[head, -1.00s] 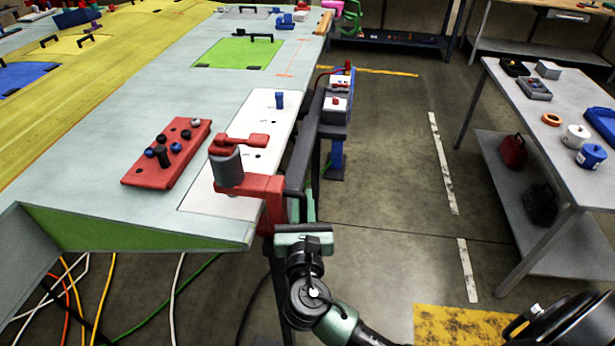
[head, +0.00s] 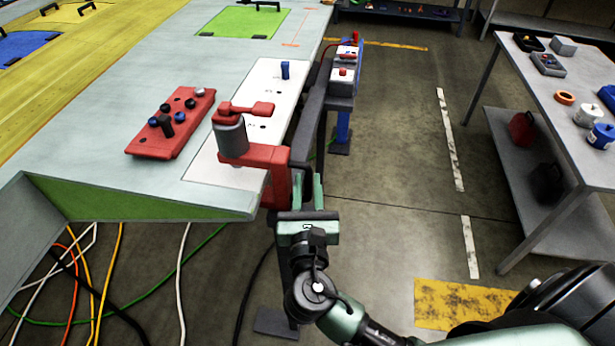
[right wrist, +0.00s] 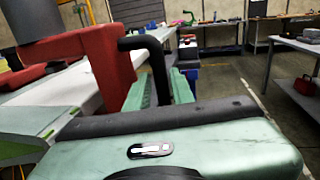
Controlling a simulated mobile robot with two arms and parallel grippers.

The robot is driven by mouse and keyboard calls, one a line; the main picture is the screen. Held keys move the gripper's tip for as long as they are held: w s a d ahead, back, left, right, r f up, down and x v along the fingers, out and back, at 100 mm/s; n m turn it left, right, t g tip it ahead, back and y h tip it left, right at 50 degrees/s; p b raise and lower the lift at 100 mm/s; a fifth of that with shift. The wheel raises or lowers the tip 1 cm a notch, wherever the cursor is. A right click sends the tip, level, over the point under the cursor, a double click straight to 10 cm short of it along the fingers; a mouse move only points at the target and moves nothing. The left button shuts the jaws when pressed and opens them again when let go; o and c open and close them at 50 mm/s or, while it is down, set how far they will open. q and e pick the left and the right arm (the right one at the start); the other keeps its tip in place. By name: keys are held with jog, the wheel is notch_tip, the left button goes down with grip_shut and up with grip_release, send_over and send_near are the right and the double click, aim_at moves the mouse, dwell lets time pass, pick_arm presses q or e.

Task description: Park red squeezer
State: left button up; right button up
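The red squeezer (head: 273,164) stands at the near right corner of the bench, its grey cylinder (head: 231,138) and red top lever over the white plate (head: 206,170). In the right wrist view its red body (right wrist: 107,65) is at left, with a bent black handle (right wrist: 158,70) reaching right. My right gripper (head: 305,197) is just in front of the squeezer, its green fingers apart on either side of the handle. They look open, though the handle partly hides them in the right wrist view (right wrist: 162,88). My left gripper is not in view.
A red tray (head: 172,126) with several knobs lies left of the squeezer. A dark stand (head: 311,120) with grey and red boxes runs along the bench's right edge. Cables hang below the bench. The aisle floor (head: 395,150) is clear up to the grey table (head: 540,110) at right.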

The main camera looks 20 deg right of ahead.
jog(key=shift+b+v, duration=0.45)
jog(key=shift+v, duration=1.95)
